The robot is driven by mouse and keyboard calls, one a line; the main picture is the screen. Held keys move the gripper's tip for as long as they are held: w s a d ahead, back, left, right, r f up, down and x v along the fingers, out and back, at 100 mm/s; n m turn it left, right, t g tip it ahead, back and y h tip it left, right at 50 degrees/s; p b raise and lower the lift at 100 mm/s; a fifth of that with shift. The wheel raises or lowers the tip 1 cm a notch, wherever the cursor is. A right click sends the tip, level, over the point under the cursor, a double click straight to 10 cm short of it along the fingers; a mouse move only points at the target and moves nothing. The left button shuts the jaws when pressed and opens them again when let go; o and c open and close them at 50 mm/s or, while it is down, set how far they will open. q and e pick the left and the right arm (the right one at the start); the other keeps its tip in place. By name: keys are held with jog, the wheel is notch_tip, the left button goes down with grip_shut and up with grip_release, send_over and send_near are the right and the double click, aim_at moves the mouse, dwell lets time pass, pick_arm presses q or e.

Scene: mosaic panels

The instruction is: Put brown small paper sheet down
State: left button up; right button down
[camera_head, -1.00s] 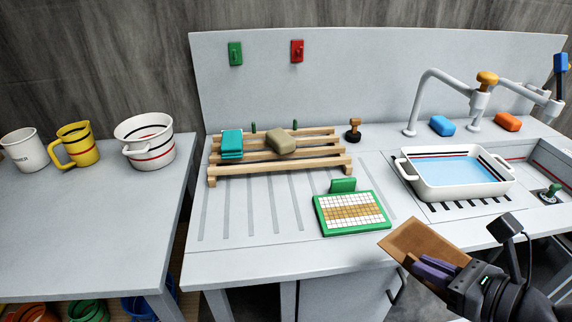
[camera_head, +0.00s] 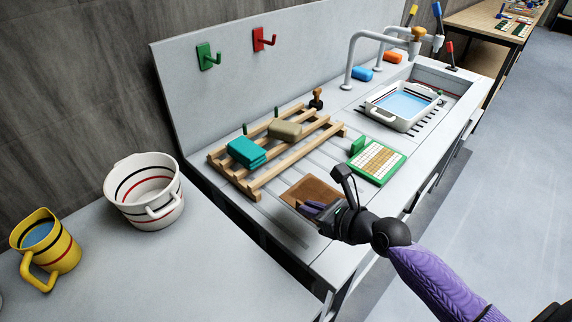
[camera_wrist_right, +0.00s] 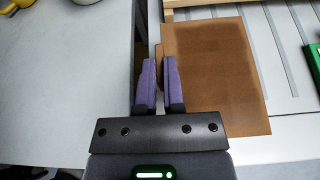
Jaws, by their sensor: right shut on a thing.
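The brown paper sheet (camera_head: 314,190) is a flat, roughly rectangular piece. My right gripper (camera_head: 312,208) is shut on its near-left edge and holds it over the front left part of the grooved counter. In the right wrist view, the sheet (camera_wrist_right: 215,75) extends to the right of the purple fingers (camera_wrist_right: 158,85), which pinch its left edge. I cannot tell whether the sheet touches the counter. My left gripper is not in view.
A wooden rack (camera_head: 255,182) with a teal block (camera_head: 246,152) and a tan block (camera_head: 285,130) stands behind the sheet. A green-framed mosaic panel (camera_head: 377,162) lies to the right. A white basin of water (camera_head: 402,107) is farther right. A gap separates the left table (camera_head: 200,270) from the counter.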

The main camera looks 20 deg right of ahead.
aim_at(309, 246)
jog(key=f+b, duration=0.3)
jog(key=f, duration=0.2)
jog(key=f+b, duration=0.4)
jog(key=f, duration=0.1)
jog(key=shift+s+d+f, duration=0.1)
jog(key=shift+d+f, duration=0.1)
jog(key=shift+f, duration=0.1)
jog(key=shift+r, duration=0.25)
jog(key=shift+f, duration=0.15)
jog(key=c, duration=0.8)
grip_release()
jog(key=shift+o, duration=0.3)
